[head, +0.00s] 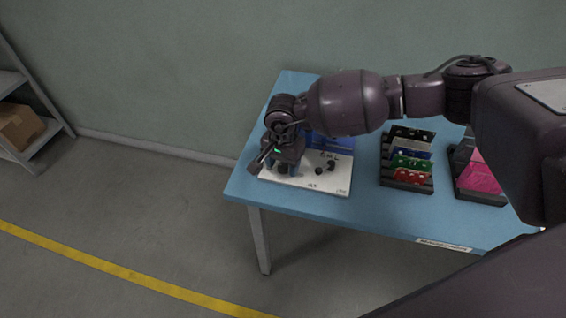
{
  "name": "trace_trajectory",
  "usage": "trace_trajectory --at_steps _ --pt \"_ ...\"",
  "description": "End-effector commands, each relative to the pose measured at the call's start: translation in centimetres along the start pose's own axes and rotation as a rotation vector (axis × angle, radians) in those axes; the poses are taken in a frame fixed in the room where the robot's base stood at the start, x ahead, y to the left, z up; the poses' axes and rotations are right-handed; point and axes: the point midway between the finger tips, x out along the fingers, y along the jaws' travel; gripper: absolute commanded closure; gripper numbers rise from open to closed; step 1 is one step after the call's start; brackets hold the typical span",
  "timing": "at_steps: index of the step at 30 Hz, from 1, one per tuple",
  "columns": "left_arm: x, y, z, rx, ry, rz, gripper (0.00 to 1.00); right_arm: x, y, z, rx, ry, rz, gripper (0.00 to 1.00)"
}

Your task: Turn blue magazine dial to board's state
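A white panel (308,181) with several black knobs (319,171) and small dark lettering lies on the left part of the blue table. A blue box-like part (334,148) shows behind the panel, partly hidden by my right arm. I cannot tell which knob is the blue magazine dial, and the knob settings are too small to read. My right gripper (277,165) is low over the panel's left end, close to a dark knob (283,169). Whether its fingers touch or grip that knob is unclear. My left gripper is out of view.
A black rack (405,186) with black, blue, green and red boards stands right of the panel. Another dark rack (480,198) holds pink pieces farther right. The blue table (375,214) has a clear front strip. A shelf with a cardboard box (18,127) stands far left.

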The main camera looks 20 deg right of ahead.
Motion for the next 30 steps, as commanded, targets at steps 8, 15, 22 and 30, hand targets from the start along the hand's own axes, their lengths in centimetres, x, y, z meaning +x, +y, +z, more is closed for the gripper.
trace_trajectory --at_steps 8,15,22,30 --pt "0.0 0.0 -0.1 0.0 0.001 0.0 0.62 -0.2 0.0 0.0 0.0 0.0 0.0 0.43" --pt "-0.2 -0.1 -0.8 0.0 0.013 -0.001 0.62 -3.2 0.0 -0.1 0.0 0.003 -0.003 0.43" --pt "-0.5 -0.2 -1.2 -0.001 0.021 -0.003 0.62 -7.5 -0.1 -0.1 -0.001 0.003 -0.004 0.43" --pt "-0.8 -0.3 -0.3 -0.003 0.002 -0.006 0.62 -10.4 0.0 0.0 0.0 0.001 -0.001 0.43"
